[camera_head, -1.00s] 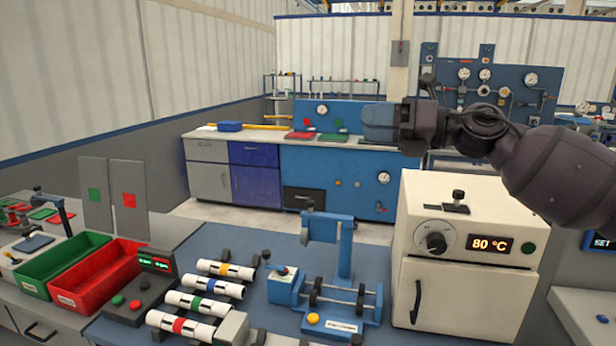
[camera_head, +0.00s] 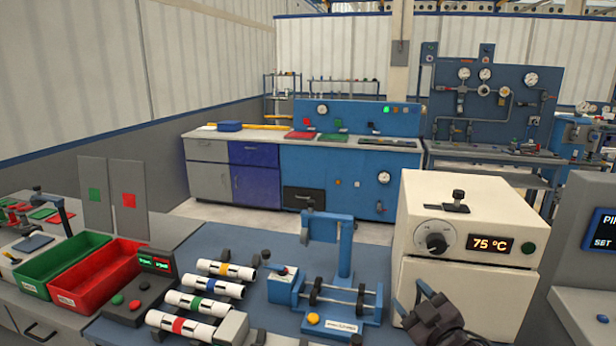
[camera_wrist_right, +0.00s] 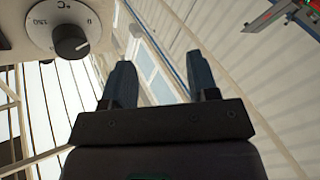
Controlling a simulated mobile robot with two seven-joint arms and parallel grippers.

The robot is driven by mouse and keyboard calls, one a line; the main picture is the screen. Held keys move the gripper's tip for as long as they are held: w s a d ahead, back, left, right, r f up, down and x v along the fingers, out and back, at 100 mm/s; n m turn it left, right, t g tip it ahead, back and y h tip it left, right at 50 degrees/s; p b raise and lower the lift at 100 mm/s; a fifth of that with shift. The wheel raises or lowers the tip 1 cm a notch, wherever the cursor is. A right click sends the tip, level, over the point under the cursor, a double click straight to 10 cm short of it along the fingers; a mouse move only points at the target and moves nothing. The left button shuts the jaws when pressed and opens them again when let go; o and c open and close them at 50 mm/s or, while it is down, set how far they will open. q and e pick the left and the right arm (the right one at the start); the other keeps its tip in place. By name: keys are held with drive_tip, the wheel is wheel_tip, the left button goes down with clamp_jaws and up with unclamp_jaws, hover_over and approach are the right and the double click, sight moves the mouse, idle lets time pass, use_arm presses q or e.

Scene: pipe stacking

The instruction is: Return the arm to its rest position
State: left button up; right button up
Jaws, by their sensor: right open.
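My right gripper (camera_head: 411,297) is low at the front of the white oven (camera_head: 462,190), before its door, below the dial (camera_head: 436,242). In the right wrist view its two dark fingers (camera_wrist_right: 160,70) stand apart with nothing between them. The dial (camera_wrist_right: 70,38) shows at the upper left there, clear of the fingers. The oven display (camera_head: 489,245) reads 75 °C. Most of my right arm is below the frame. My left gripper is not in view.
Several white pipes with coloured bands (camera_head: 207,286) lie beside the blue stand (camera_head: 343,255). Green (camera_head: 62,262) and red (camera_head: 98,277) bins stand at the left. A grey console (camera_head: 590,235) stands right of the oven.

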drive_tip(key=s+d+f+m+g+h, duration=0.1)
drive_tip(key=s+f+m, duration=0.1)
drive_tip(key=s+f, duration=0.2)
drive_tip(key=s+d+f+m+g+h, duration=0.1)
drive_tip(key=s+d+f+m, duration=0.1)
drive_tip(key=s+f, duration=0.2)
drive_tip(key=s+d+f+m+g+h, duration=0.1)
drive_tip(key=s+f+m, duration=0.1)
drive_tip(key=s+f, duration=0.3)
drive_tip(key=shift+d+f+h, duration=0.15)
drive_tip(key=shift+d+f, duration=0.05)
drive_tip(key=shift+f, duration=0.35)
drive_tip(key=shift+d+f+h, duration=0.15)
drive_tip(key=shift+f, duration=0.35)
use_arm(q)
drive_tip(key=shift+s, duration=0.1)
use_arm(e)
drive_tip(key=s+d+f+m+g+h, duration=0.2)
drive_tip(key=s+f+g, duration=0.1)
drive_tip(key=s+f, duration=0.7)
drive_tip(key=s, duration=0.4)
drive_tip(key=shift+s+d+m, duration=0.2)
drive_tip(key=shift+s+m, duration=0.15)
drive_tip(key=shift+m, duration=0.05)
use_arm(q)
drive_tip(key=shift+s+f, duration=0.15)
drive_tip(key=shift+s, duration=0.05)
